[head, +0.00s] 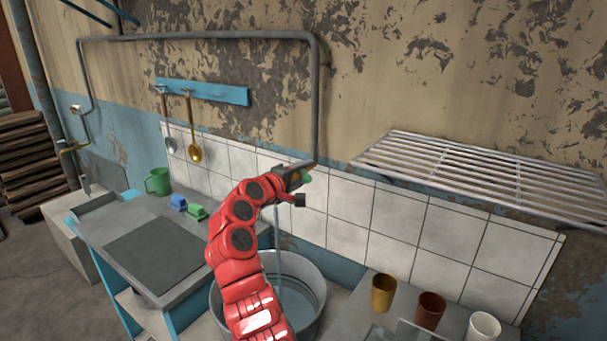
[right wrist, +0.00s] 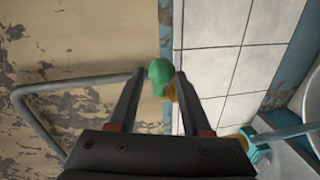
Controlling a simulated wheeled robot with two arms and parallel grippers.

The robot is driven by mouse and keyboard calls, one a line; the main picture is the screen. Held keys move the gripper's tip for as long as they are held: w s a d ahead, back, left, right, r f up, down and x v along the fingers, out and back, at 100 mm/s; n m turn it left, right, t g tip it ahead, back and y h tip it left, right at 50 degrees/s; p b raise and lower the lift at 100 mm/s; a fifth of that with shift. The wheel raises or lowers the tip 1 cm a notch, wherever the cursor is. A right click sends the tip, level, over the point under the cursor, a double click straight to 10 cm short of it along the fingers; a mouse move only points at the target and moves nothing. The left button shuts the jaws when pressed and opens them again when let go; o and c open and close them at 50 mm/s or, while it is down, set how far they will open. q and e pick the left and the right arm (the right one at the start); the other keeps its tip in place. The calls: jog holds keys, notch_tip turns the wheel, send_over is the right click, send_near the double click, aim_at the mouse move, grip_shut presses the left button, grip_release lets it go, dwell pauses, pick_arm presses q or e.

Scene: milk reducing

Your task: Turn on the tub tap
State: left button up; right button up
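The tub tap has a green handle (head: 307,178) at the lower end of the grey wall pipe; the handle also shows in the right wrist view (right wrist: 159,70), with a brass part behind it. My right gripper (head: 296,186) is at the tap. In the right wrist view its two fingers (right wrist: 159,78) are apart, one on each side of the green handle, with visible gaps. A thin pale blue stream (head: 277,235) runs from below the tap into the round metal tub (head: 317,269). My red arm covers the tub's left part. My left gripper is not in view.
A white wire rack (head: 470,170) juts from the wall at the right. A brown cup (head: 431,310) stands between an ochre cup (head: 383,292) and a white cup (head: 484,328) on the right counter. A green mug (head: 158,181) stands on the left counter.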

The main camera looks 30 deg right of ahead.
jog(key=shift+s, duration=0.1)
jog(key=b+v, duration=0.2)
jog(key=v, duration=1.5)
